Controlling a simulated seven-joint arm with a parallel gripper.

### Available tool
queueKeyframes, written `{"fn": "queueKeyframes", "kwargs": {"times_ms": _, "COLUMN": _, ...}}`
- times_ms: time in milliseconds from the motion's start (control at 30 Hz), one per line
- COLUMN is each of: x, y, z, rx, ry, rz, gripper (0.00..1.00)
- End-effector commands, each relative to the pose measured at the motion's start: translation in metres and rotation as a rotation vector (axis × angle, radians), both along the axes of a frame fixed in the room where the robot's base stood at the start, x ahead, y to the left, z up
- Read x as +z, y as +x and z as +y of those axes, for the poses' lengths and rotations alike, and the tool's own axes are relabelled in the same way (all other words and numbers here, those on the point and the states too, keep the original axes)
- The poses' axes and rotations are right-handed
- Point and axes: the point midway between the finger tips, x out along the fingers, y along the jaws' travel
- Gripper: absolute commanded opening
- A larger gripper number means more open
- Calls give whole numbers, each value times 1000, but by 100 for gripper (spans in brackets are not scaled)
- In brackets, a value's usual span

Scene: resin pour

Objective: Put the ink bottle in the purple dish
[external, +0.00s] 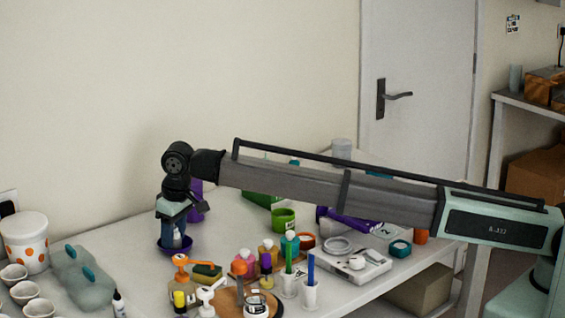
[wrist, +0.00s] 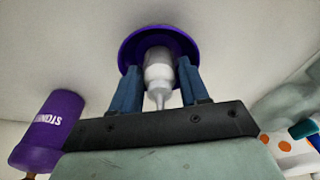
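The ink bottle (wrist: 158,72) is small and whitish, with a narrow nozzle pointing toward my wrist camera. It also shows in the external view (external: 177,238), upright at the purple dish. The purple dish (external: 188,249) stands on the table below my gripper, and its round rim (wrist: 127,45) surrounds the bottle in the wrist view. In the external view my gripper (external: 175,232) is right over the dish. Whether the bottle's base touches the dish floor is hidden.
A purple container (wrist: 50,130) stands close beside my gripper. A clear teal-spotted object (external: 82,275) and an orange-dotted white bucket (external: 25,243) are at the left. Several pump bottles and cups crowd the front right.

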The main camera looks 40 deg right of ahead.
Motion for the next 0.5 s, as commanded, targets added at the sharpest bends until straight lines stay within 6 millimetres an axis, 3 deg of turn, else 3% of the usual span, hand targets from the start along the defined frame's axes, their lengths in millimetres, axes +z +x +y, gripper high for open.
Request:
{"fn": "queueKeyframes", "kwargs": {"times_ms": 267, "x": 8, "y": 0, "z": 0, "rx": 0, "ry": 0, "rz": -1, "gripper": 45}}
{"fn": "queueKeyframes", "kwargs": {"times_ms": 500, "x": 45, "y": -5, "z": -2, "rx": 0, "ry": 2, "rz": -2, "gripper": 45}}
